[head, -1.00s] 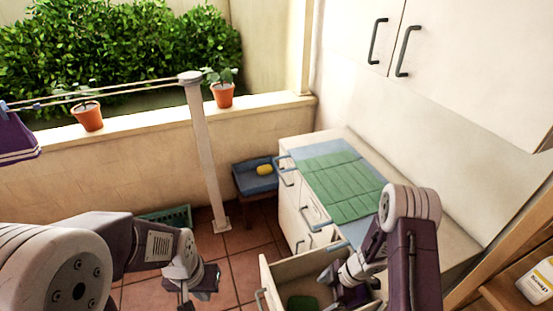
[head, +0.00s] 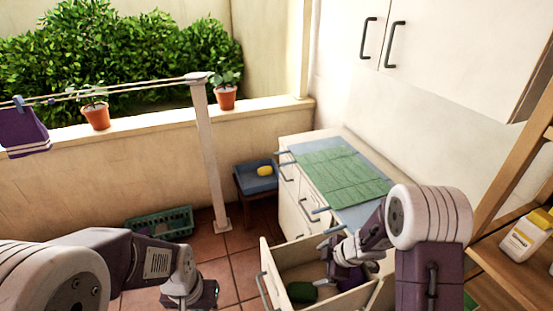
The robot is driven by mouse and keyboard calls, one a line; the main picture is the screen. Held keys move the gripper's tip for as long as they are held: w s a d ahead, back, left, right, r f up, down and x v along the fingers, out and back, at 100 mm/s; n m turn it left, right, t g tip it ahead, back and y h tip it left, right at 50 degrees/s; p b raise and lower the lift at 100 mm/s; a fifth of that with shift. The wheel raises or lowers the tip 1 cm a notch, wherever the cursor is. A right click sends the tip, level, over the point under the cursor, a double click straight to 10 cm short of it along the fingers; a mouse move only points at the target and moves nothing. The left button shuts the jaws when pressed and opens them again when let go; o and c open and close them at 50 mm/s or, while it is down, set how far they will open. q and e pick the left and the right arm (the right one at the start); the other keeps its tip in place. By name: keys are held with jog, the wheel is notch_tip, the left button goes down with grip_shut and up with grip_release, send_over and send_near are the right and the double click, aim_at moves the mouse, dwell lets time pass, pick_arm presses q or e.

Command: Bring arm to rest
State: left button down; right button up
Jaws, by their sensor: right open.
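My right arm comes in from the lower right, and its gripper (head: 331,257) is open over the open drawer (head: 324,299), near the drawer's right side. No item shows between its fingers, though the far finger is partly hidden. A green item (head: 301,292) lies in the drawer at the left. A purple thing (head: 349,279) shows under the gripper; I cannot tell how close they are. My left arm comes in from the left, and its gripper (head: 203,295) hangs low over the tiled floor, cut off near the bottom edge.
A counter with a green mat (head: 340,173) stands behind the drawer. A shelf with a white bottle (head: 528,236) is at the right. A post (head: 208,150) holds a clothesline with a purple cloth (head: 22,130). A green basket (head: 160,223) and a stool with a yellow sponge (head: 264,171) stand by the wall.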

jog(key=s+d+r+m+t+h+b, duration=0.25)
jog(key=d+r+m+h+b, duration=0.2)
jog(key=m, duration=0.55)
jog(key=s+f+m+g, duration=0.2)
jog(key=s+m+g, duration=0.3)
jog(key=s, duration=0.9)
jog(key=shift+s+a+f+m+y, duration=0.15)
jog(key=shift+s+a+m+y, duration=0.25)
jog(key=shift+m, duration=0.4)
jog(key=shift+g, duration=0.25)
jog(key=shift+w, duration=0.1)
